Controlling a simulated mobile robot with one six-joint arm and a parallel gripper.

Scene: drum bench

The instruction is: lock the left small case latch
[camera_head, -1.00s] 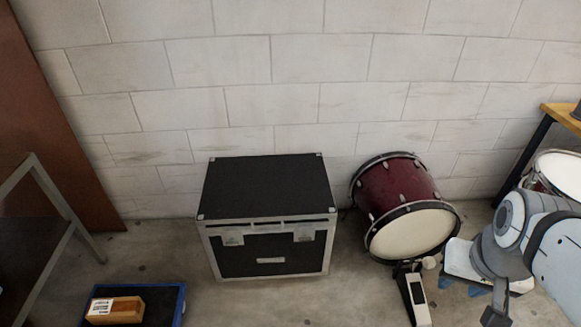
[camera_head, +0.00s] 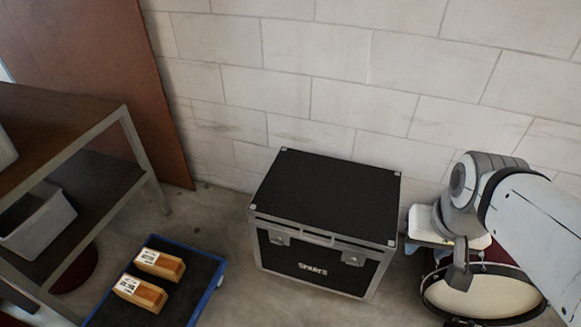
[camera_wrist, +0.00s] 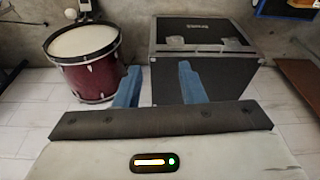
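The small case is a black box with silver edges (camera_head: 325,192), standing shut on the floor by the wall. Its front carries a left latch (camera_head: 279,237) and a right latch (camera_head: 352,258), with a white label between and below them. Whether the left latch is locked is too small to tell. In the wrist view the case (camera_wrist: 205,75) shows upside down at upper right, with its label and light latch parts near the top. My gripper (camera_wrist: 158,78) is open, its two blue fingers apart with nothing between them. It is to the right of the case in the head view.
A dark red drum (camera_wrist: 92,75) stands beside the case; my arm partly covers it in the head view (camera_head: 480,295). A blue-edged dolly (camera_head: 212,285) with wooden blocks lies at front left, near a shelf table (camera_head: 95,105). Bare floor lies before the case.

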